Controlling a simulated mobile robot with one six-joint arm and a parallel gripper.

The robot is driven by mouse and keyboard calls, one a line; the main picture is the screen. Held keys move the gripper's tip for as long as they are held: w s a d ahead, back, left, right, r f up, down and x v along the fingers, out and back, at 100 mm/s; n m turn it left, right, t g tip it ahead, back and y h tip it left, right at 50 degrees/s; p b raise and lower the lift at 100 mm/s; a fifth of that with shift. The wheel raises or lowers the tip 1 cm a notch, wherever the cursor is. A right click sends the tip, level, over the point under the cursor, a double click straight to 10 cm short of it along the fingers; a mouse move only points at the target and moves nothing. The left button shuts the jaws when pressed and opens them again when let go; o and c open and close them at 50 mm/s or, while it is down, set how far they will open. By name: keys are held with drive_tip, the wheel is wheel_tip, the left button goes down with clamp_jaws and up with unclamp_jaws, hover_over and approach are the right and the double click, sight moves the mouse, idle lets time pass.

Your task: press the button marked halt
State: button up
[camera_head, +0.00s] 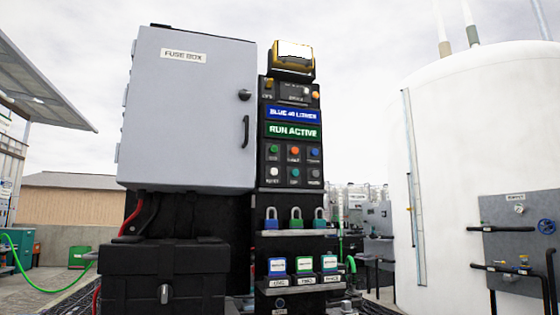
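A narrow black control panel (261,165) stands upright right of the fuse box. It carries two rows of round buttons. The upper row has a green button (273,149), an orange-red button (294,150) and a blue button (314,152). The lower row has a white button (274,171), a teal button (294,173) and a dark grey button (314,174). Small labels sit under the buttons, too small to read surely, so I cannot tell which says halt. A green display (293,131) above reads "RUN ACTIVE". My gripper is not in view.
A grey fuse box (185,110) with a handle stands left of the panel. A blue display (293,115) is above the green one. A white tank (460,140) stands at right.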

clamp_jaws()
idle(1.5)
